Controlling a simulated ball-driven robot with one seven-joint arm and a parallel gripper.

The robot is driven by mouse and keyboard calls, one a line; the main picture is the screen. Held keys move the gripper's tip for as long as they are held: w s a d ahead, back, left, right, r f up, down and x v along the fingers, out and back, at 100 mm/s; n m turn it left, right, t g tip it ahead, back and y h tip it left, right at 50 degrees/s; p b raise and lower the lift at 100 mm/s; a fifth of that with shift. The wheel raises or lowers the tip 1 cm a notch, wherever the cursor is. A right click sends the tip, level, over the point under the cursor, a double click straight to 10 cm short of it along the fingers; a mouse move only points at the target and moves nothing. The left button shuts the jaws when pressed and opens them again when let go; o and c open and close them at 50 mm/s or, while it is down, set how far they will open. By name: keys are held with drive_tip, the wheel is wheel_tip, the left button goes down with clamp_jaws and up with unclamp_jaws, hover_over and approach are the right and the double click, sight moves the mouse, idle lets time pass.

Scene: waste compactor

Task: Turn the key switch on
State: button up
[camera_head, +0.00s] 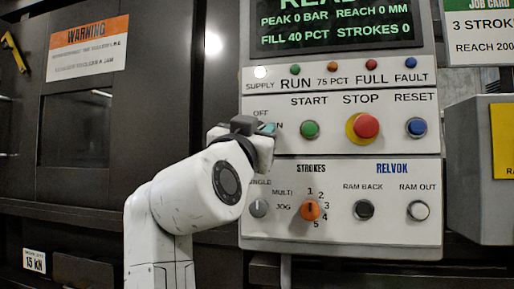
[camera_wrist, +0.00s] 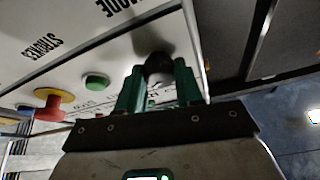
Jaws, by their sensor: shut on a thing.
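The key switch (camera_wrist: 157,64) shows in the wrist view as a dark round part with a small pale piece below it, between my two green fingers. My gripper (camera_wrist: 158,88) is shut on it at the panel face. There the gripper hides the key switch, so I cannot tell which way the key points.
Right of my gripper are the green START button (camera_head: 309,129), red STOP button (camera_head: 365,126) and blue RESET button (camera_head: 416,127). Below are the grey mode knob (camera_head: 258,208), orange strokes knob (camera_head: 310,210) and two ram buttons. The screen (camera_head: 335,25) above is lit.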

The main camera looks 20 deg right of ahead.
drive_tip(key=shift+a+m, duration=0.1)
drive_tip(key=shift+m, duration=0.4)
drive_tip(key=o, duration=1)
drive_tip(key=shift+o, duration=0.2)
drive_tip(key=b+v, duration=0.1)
drive_tip(key=v, duration=0.9)
drive_tip(key=shift+s+a+f, duration=0.2)
drive_tip(key=shift+a, duration=0.1)
